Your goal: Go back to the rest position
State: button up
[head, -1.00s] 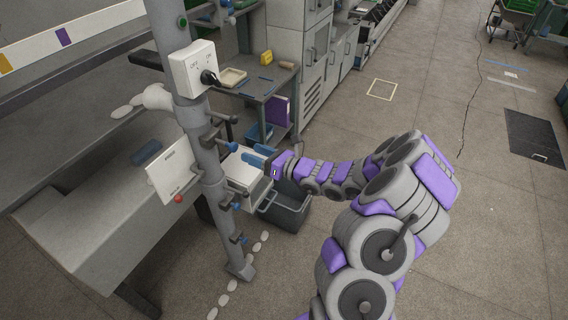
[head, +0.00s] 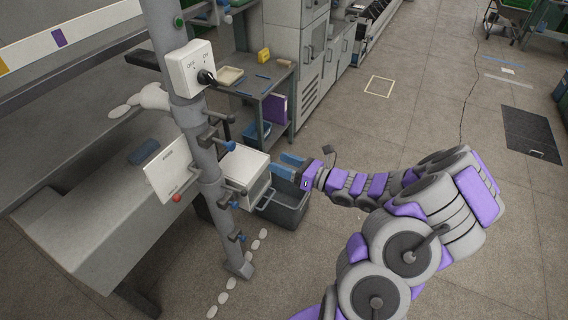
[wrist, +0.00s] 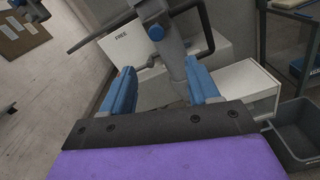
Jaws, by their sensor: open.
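My gripper (head: 287,168) has blue fingers and is in the middle of the head view, just right of a white drawer box (head: 244,174) and above a dark bin. Its fingers are apart with nothing between them. In the wrist view my gripper (wrist: 165,90) shows its two blue fingers spread, with the grey post (wrist: 176,62) beyond them. My purple and grey arm reaches in from the lower right of the head view.
A grey post (head: 205,150) with pegs carries a switch box (head: 191,69) and a white sign (head: 171,170). A dark bin (head: 290,212) stands on the floor below my gripper. A small table (head: 262,88) stands behind. The floor at right is open.

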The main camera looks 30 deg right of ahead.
jog(key=s+a+r+n+g+y+b, duration=0.1)
jog(key=s+a+r+n+g, duration=0.15)
jog(key=a+n+g, duration=0.35)
jog(key=s+a+r+n+g+y+b, duration=0.1)
jog(key=s+a+n+y, duration=0.1)
jog(key=s+a+n, duration=0.35)
jog(key=s+a+r+n+g+y+b, duration=0.1)
jog(key=s+a+r+n+g, duration=0.2)
jog(key=a, duration=0.5)
jog(key=s+a+f+n+g+h+b, duration=0.1)
jog(key=s+a+n+g+h, duration=0.15)
jog(key=s+n, duration=0.2)
jog(key=s+a+f+n+g+h, duration=0.1)
jog(key=s+a+n+g+h, duration=0.1)
jog(key=s+a+n+g, duration=0.3)
jog(key=s+d+f+n+t+h+b, duration=0.1)
jog(key=s+d+f+n+h+b, duration=0.1)
jog(key=s+d+n+h, duration=0.5)
jog(key=s+d+h+b, duration=0.1)
jog(key=s+d+h, duration=0.2)
jog(key=s+d, duration=0.3)
jog(key=shift+s+d+f+n, duration=0.15)
jog(key=shift+s+f+n, duration=0.25)
jog(key=shift+s, duration=0.5)
